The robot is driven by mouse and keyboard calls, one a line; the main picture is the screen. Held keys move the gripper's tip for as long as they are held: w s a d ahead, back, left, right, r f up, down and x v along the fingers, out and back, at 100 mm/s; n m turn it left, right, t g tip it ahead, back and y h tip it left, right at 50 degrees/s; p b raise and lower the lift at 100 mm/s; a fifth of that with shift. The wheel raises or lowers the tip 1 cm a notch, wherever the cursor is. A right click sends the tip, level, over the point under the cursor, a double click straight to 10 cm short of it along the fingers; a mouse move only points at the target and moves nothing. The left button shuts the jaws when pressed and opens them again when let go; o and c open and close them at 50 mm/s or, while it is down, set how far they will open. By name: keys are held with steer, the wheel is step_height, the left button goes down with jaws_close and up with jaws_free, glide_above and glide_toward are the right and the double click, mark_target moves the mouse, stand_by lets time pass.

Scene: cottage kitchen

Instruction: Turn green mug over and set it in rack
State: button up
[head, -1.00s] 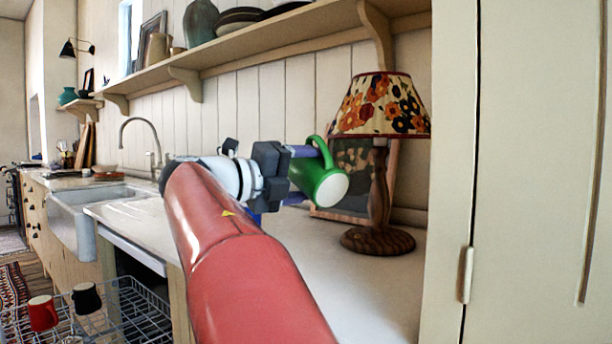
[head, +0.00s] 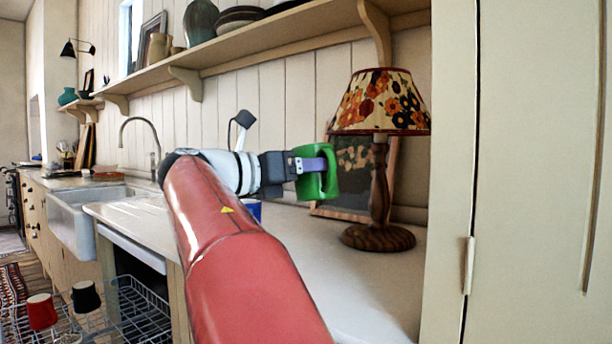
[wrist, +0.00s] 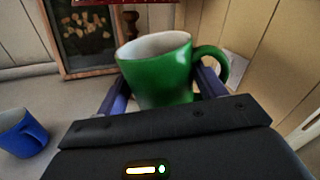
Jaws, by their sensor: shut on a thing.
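The green mug (head: 331,185) is held in the air above the counter, left of the lamp. My gripper (head: 315,165) is shut on it, with fingers on either side of its body. In the wrist view the green mug (wrist: 158,75) looks about upright, its white inside showing at the top. Its handle is on the right, and one finger passes between handle and body. The wire rack (head: 150,318) is low at the left, below the counter. It has a red mug (head: 42,314) and a black mug (head: 86,299) in it.
A blue mug (wrist: 24,135) is on the counter, partly behind my arm in the head view. A lamp (head: 379,195) and a leaning picture frame (head: 352,165) stand close beyond my gripper. A shelf (head: 240,50) runs above. A tall cupboard (head: 530,170) closes off the right.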

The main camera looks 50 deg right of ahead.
steer(key=m, duration=0.2)
steer(key=shift+m, duration=0.3)
steer(key=m+b, duration=0.2)
steer(key=m, duration=0.2)
steer(key=shift+f, duration=0.2)
steer(key=m, duration=0.2)
steer(key=shift+r+m+b, duration=0.2)
steer(key=shift+m+b, duration=0.2)
steer(key=m+b, duration=0.1)
steer(key=m, duration=0.1)
steer(key=shift+f+m+b, duration=0.2)
steer(key=shift+m+b, duration=0.1)
steer(key=shift+m, duration=0.1)
steer(key=shift+m+b, duration=0.35)
steer(key=shift+m, duration=0.55)
steer(key=shift+r+m, duration=0.2)
steer(key=shift+m, duration=0.9)
